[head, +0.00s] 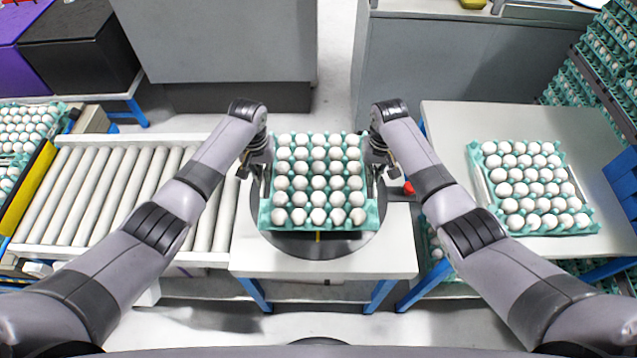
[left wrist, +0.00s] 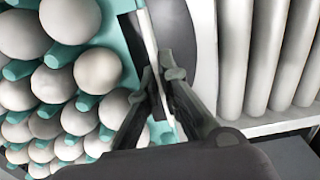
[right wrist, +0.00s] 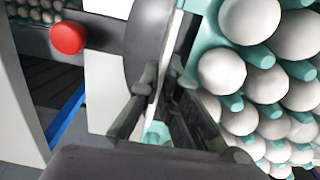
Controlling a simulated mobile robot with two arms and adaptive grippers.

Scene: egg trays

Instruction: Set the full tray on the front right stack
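The full tray (head: 318,229), teal and filled with rows of white eggs, sits level over the dark round plate of the centre table. My left gripper (head: 263,175) is at its left side and my right gripper (head: 376,172) at its right side. In the left wrist view the fingers (left wrist: 157,85) close on a thin upright edge at the tray's side. In the right wrist view the fingers (right wrist: 160,80) do the same. Whether the tray touches the plate is hidden. Another egg-filled tray (head: 492,197) lies on the right table.
The right table (head: 455,125) has bare surface around its tray. Tall egg stacks (head: 590,75) stand at the back right. A roller conveyor (head: 110,190) runs on the left, with egg trays at its far left. A red button (right wrist: 67,37) shows beside the centre table.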

